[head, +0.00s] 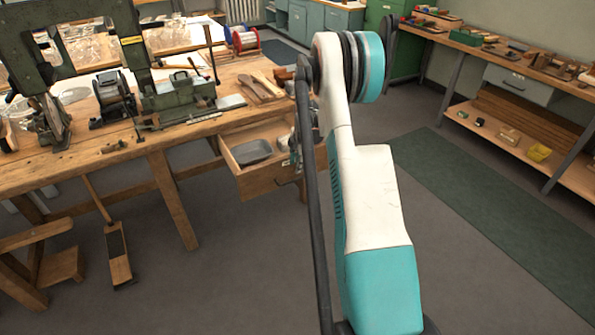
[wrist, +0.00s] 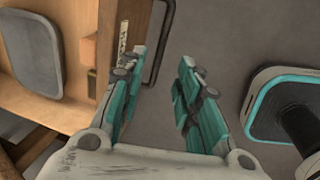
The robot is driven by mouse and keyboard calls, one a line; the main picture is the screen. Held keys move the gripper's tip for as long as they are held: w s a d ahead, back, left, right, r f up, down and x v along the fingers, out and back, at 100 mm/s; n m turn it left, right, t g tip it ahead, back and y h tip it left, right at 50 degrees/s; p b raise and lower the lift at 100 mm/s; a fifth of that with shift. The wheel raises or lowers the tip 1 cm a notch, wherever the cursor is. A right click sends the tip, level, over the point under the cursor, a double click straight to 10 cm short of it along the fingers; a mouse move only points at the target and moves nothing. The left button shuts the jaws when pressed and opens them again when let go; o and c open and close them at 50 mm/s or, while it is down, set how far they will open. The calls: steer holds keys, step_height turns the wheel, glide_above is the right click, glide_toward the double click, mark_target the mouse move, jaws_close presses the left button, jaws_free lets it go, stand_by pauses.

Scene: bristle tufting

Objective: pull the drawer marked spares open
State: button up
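A wooden drawer (head: 258,181) stands pulled out from under the workbench in the head view, with a grey tray (head: 251,152) inside it. In the wrist view the open drawer (wrist: 84,108) fills the left, with the tray (wrist: 32,45) in it. Its dark bar handle (wrist: 158,50) and a pale label (wrist: 124,38) show on the front; I cannot read the label. My gripper (wrist: 164,62) is open, fingers apart. In the head view my arm hides most of the gripper.
The workbench (head: 100,163) bears machines and tools. A dustpan-like tool (head: 117,255) stands on the floor at left. A side bench (head: 500,62) with a closed grey drawer (head: 517,85) is at right. The floor in front of the open drawer is clear.

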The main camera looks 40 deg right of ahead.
steer(key=shift+s+a+r, duration=0.1)
steer(key=shift+s+r, duration=0.1)
steer(key=shift+r, duration=0.75)
steer(key=shift+s+r, duration=0.15)
steer(key=shift+r, duration=0.8)
